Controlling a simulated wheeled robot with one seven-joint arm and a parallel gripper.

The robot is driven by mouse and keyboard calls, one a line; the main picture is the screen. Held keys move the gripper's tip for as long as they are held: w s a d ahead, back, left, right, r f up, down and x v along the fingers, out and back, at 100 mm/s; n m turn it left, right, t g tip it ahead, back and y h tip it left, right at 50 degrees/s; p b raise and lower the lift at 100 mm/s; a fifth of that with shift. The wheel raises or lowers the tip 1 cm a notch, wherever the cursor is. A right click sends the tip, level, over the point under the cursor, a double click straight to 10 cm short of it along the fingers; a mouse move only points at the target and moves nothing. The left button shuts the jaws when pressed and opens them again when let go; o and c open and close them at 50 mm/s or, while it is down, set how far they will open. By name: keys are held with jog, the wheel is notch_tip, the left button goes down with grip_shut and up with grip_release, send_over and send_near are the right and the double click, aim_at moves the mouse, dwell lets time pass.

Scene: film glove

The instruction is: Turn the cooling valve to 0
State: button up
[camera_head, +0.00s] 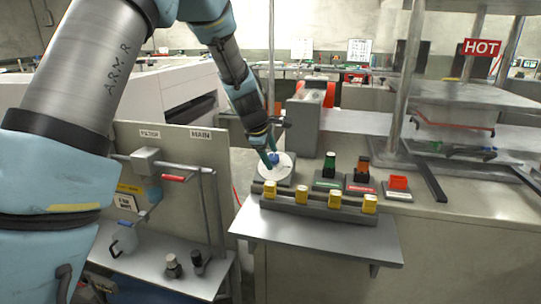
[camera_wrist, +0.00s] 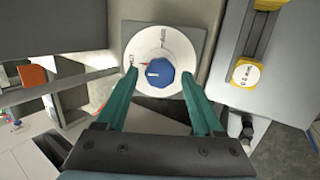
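The cooling valve appears as a blue knob (camera_wrist: 160,73) on a round white dial (camera_wrist: 160,38) with small dark markings, set on a grey square plate. A small red mark shows at the knob's left side in the wrist view; I cannot read the dial text. In the head view the knob (camera_head: 274,158) and dial (camera_head: 283,172) are at the back left of the bench. My gripper (camera_wrist: 160,70) is open, its two green fingers on either side of the knob with gaps visible. In the head view my gripper (camera_head: 270,151) points down just above the dial.
A grey rail (camera_head: 320,209) with several yellow blocks stands in front of the dial. Green and orange-topped blocks (camera_head: 329,165) and a red piece (camera_head: 398,182) are to its right. A panel with pipes and a red-handled valve (camera_head: 173,178) stands left. A HOT sign (camera_head: 482,47) marks the press.

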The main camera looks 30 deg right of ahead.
jog(key=shift+o, duration=0.3)
jog(key=v, duration=1)
jog(key=shift+s+a+r+b, duration=0.2)
jog(key=shift+r+b, duration=0.1)
jog(key=shift+b, duration=0.1)
jog(key=a+f+m+y, duration=0.1)
jog(key=a+f+m, duration=0.1)
jog(key=a, duration=0.8)
jog(key=a+f+m+y, duration=0.2)
jog(key=a+f, duration=0.1)
jog(key=a, duration=0.7)
jog(key=s+a+f+m+y, duration=0.1)
jog(key=s+a+f+m, duration=0.1)
jog(key=s+a, duration=0.3)
jog(key=s+a+f+m+g+y, duration=0.1)
jog(key=s+a+m, duration=0.3)
jog(key=a, duration=0.8)
jog(key=shift+s+a+f+g, duration=0.35)
jog(key=shift+s+f, duration=0.1)
jog(key=shift+s, duration=0.4)
